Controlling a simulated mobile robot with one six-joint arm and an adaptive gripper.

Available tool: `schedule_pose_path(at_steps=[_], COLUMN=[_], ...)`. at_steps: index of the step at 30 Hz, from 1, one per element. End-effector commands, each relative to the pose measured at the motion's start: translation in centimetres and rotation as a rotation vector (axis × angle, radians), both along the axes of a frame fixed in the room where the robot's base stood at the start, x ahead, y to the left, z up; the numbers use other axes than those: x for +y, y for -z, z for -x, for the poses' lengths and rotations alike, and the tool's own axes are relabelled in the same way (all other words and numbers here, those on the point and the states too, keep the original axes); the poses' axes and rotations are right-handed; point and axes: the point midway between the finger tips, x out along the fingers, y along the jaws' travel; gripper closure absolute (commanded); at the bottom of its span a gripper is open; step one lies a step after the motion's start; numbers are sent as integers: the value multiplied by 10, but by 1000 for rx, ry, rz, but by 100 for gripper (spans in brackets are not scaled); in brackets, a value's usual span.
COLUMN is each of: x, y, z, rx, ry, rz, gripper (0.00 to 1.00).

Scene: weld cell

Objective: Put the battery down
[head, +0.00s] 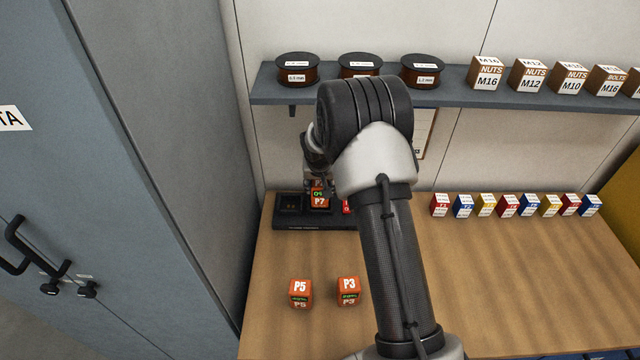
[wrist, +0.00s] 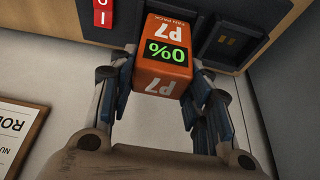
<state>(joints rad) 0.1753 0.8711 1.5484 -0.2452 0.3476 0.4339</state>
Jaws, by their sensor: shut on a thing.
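My gripper (head: 318,185) is shut on the orange battery P7 (head: 319,201), at the black charger (head: 290,224) on the bench's back left. In the wrist view, the fingers (wrist: 163,84) hold P7 (wrist: 160,58) from both sides. Its green display reads 0%. P7 is at the charger's middle, beside an empty bay (wrist: 226,42); I cannot tell whether it is fully seated. Two more orange batteries, P5 (head: 300,294) and P3 (head: 348,291), stand on the bench in front of the charger. My arm hides the charger's right end in the head view.
A shelf (head: 455,98) with spools (head: 297,70) and nut boxes (head: 487,74) hangs above the bench (head: 520,290). Several small coloured boxes (head: 507,205) line the bench's back right. A grey cabinet (head: 130,150) stands left. The bench's right front is clear.

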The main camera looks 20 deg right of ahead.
Motion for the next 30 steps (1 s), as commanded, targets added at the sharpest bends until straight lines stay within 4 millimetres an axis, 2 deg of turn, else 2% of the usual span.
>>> schedule_pose_path(at_steps=[1,3,15,16,24,30], x=[-1,-1,-1,-1,-1,-1], y=[11,15,19,19,18,18], z=[0,0,0,0,0,0], rx=[0,-1,-2,0,0,0], ry=[1,2,2,2,2,2], rz=[0,0,0,-1,-1,-1], gripper=[90,90,90,53,35,35])
